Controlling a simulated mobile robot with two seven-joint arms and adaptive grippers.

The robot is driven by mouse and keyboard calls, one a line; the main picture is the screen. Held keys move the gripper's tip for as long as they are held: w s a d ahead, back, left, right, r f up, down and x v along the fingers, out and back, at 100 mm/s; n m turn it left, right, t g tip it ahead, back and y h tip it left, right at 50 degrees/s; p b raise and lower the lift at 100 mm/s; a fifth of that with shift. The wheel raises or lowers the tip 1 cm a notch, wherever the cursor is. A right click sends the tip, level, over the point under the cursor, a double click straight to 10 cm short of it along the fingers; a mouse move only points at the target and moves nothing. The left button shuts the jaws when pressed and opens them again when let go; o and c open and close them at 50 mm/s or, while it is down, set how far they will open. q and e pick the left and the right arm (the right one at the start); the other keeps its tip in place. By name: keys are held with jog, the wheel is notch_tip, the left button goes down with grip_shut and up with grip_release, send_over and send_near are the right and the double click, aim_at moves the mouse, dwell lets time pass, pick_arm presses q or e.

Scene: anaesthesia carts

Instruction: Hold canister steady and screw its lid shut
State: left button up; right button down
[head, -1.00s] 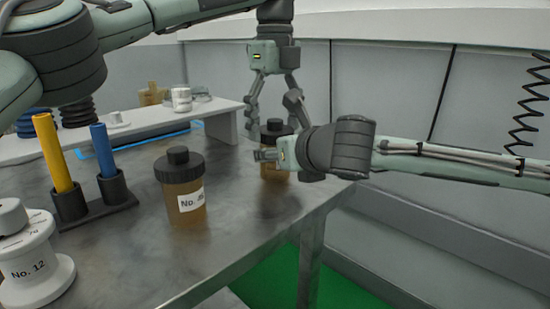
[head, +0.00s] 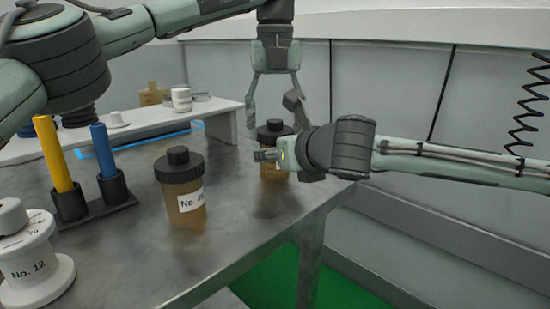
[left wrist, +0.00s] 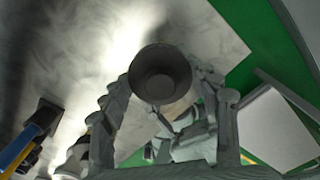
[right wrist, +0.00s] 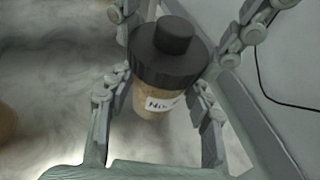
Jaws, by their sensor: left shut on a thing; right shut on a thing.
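The canister (head: 272,168) is amber with a white label and stands on the metal table near its back edge. Its black knobbed lid (head: 273,131) sits on top; the right wrist view shows it on the body (right wrist: 152,102). My left gripper (head: 274,120) points straight down from above and is shut on the lid, whose dark round top (left wrist: 160,72) lies between its fingers in the left wrist view. My right gripper (head: 268,156) comes in from the right and is shut on the canister's body, hiding part of it. Whether the thread is tight cannot be seen.
A second amber canister (head: 183,195) with a black lid stands nearer. A rack (head: 95,207) with yellow and blue tubes and a white spool (head: 35,270) are at left. A white shelf (head: 150,122) is behind. The table's right edge is close.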

pick_arm(q)
jog(key=m, duration=1.3)
jog(key=o, duration=1.4)
notch_tip(320, 180, up, 7)
jog(key=shift+r, duration=0.2)
